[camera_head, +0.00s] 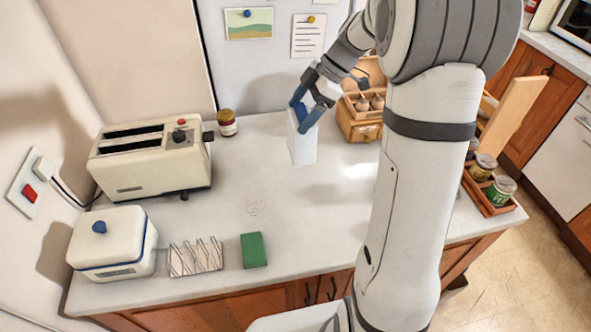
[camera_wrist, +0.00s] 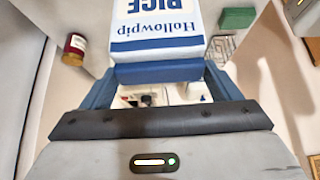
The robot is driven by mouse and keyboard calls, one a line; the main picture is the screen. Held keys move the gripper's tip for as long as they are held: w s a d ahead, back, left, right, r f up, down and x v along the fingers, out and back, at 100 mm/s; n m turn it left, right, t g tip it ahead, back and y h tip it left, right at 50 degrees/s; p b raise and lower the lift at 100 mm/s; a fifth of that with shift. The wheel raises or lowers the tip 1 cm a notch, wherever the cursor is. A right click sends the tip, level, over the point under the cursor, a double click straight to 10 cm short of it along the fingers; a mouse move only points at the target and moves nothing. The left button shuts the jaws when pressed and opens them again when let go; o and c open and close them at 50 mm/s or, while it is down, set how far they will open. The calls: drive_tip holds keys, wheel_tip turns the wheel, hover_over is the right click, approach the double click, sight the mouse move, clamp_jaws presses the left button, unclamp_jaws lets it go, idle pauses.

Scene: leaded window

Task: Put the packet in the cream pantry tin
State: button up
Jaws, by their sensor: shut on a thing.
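The packet (camera_head: 302,147) is white, with blue bands and the words "Hollowpip RICE" in the wrist view (camera_wrist: 160,22). My gripper (camera_head: 304,110) is shut on its upper end, with a blue finger on either side, also in the wrist view (camera_wrist: 162,76). The packet hangs roughly upright over the middle back of the counter; I cannot tell whether its base touches. The cream pantry tin (camera_head: 115,252) stands at the counter's front left, well away from my gripper. Its lid with a blue knob (camera_head: 99,227) is on, so its inside is hidden.
A wooden box (camera_head: 358,130) stands at the back right. The middle counter is clear.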

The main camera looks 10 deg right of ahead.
sight(301, 142)
drive_tip(key=shift+w+a, duration=0.1)
drive_tip(key=shift+a, duration=0.05)
drive_tip(key=shift+f, duration=0.35)
wheel_tip(301, 142, down, 9)
drive_tip(key=shift+f+p, duration=0.15)
drive_tip(key=shift+p, duration=0.2)
drive_tip(key=shift+f, duration=0.1)
drive_tip(key=o, duration=1.7)
